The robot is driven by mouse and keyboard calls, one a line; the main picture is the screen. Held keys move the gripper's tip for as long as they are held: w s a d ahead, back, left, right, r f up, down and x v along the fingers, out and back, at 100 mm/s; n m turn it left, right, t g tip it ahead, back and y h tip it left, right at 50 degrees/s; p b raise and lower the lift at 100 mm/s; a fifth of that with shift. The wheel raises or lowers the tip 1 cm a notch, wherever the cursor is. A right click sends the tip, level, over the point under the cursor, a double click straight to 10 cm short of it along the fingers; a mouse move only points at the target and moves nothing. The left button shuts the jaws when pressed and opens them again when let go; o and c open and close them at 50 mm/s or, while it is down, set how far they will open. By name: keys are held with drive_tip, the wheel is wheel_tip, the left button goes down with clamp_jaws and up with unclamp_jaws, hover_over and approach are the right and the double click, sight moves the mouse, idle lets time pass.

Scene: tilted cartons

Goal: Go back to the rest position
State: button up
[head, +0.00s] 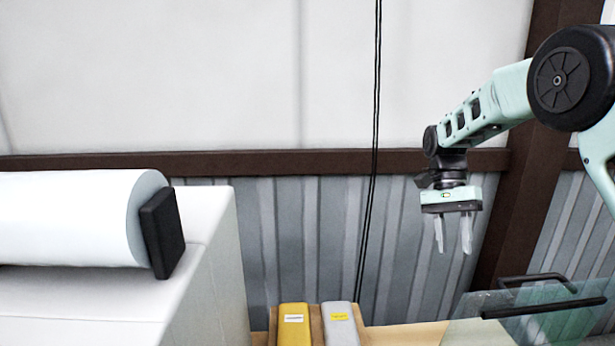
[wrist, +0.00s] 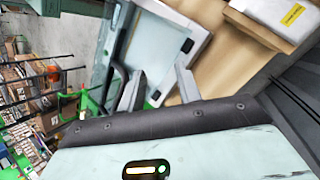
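My gripper (head: 453,235) hangs with its fingers pointing down at the right in the head view, above the bench level. Its two pale fingers are apart with nothing between them. In the wrist view the fingers of my gripper (wrist: 160,88) are also spread and empty. The gripper touches nothing that I can see.
A yellow carton (head: 294,325) and a grey carton (head: 341,325) stand below left of my gripper. A glass panel with black handles (head: 545,311) is at the lower right. A white roll (head: 75,217) lies on a white block (head: 205,262) at left. The corrugated wall (head: 320,225) stands behind.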

drive_tip(key=s+a+f+n+t+b, duration=0.25)
drive_tip(key=s+a+n, duration=0.25)
drive_tip(key=s+a, duration=0.25)
drive_tip(key=s+a+f+n+t+b, duration=0.1)
drive_tip(key=s+a+f+n+b, duration=0.3)
drive_tip(key=s+a, duration=0.35)
drive_tip(key=s+f+n+t+b, duration=0.1)
drive_tip(key=s+f+n+b, duration=0.1)
drive_tip(key=s, duration=0.6)
drive_tip(key=s+f+n+t+b, duration=0.1)
drive_tip(key=s+f+n+t, duration=0.1)
drive_tip(key=s+f+n, duration=0.2)
drive_tip(key=s+a+n, duration=0.1)
drive_tip(key=s+n, duration=0.1)
drive_tip(key=s, duration=0.2)
drive_tip(key=shift+n+y+b, duration=0.3)
drive_tip(key=shift+b, duration=0.1)
